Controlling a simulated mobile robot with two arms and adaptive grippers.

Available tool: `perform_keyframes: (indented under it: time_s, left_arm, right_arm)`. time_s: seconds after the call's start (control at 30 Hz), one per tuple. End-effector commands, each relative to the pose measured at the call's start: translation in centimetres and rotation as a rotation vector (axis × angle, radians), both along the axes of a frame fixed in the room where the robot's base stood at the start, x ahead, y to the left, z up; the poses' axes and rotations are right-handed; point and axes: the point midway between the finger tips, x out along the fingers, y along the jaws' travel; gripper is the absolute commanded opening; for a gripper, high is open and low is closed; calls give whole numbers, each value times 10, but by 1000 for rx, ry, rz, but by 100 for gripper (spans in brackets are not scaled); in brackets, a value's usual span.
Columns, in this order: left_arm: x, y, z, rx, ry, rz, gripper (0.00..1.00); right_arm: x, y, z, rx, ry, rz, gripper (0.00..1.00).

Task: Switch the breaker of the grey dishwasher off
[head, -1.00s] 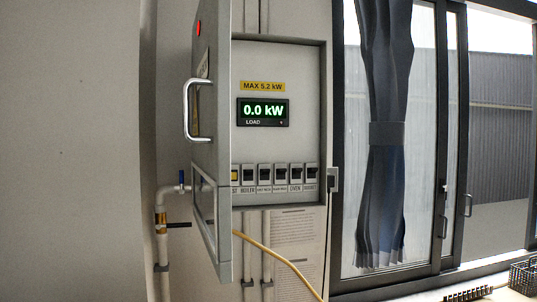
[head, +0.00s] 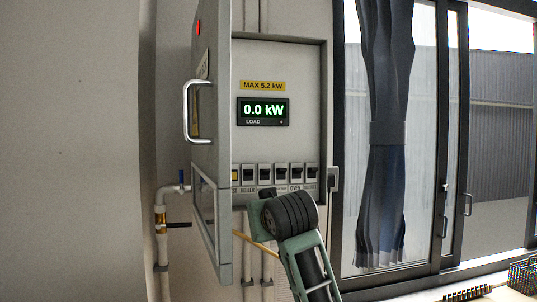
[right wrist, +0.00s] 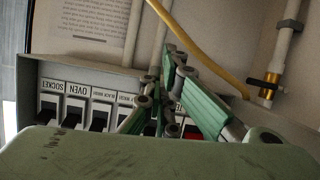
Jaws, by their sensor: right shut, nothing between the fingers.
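The breaker row (head: 281,174) lies along the bottom of an open wall panel in the head view. One middle breaker (head: 265,174) sits just above my right gripper; its label is hidden or too small to read there. In the right wrist view the breakers labelled SOCKET (right wrist: 48,108) and OVEN (right wrist: 74,113) show upside down, with another dark breaker (right wrist: 99,118) beside them. My right gripper (right wrist: 171,55) is shut and empty, crossing in front of the row and hiding several breakers. In the head view its fingers are mostly hidden by my wrist. My left gripper is out of view.
The panel door (head: 210,130) with its metal handle (head: 188,110) stands open at the left. A display (head: 263,111) reads 0.0 kW. A yellow cable (right wrist: 205,45) and pipes (head: 161,230) run below and beside the panel. A curtained window (head: 390,140) is at right.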

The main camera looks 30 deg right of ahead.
Motion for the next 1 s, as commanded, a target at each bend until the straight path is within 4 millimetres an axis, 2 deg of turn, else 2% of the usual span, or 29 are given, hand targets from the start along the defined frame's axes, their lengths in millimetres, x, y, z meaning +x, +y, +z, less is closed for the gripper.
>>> perform_keyframes:
  time_s: [0.03, 0.1, 0.2, 0.33, 0.4, 0.5, 0.83, 1.0]
  left_arm:
    - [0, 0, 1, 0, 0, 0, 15]
    - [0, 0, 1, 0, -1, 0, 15]
    - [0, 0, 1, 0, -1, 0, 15]
    - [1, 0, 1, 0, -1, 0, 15]
    - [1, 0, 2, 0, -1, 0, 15]
    - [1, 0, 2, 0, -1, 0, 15]
    - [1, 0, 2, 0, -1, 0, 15]
    - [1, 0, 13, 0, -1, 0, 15]
  right_arm:
    - [-3, -6, 36, 7, -43, -12, 0]
    - [-9, -13, 74, 16, -88, -26, 0]
    - [-18, -20, 119, 30, -140, -40, 0]
    - [-30, -27, 157, 45, -185, -53, 0]
    - [-34, -29, 168, 49, -200, -56, 0]
    - [-36, -30, 175, 52, -208, -58, 0]
    - [-36, -31, 176, 51, -209, -59, 0]
    - [-22, -34, 175, 52, -205, -60, 0]
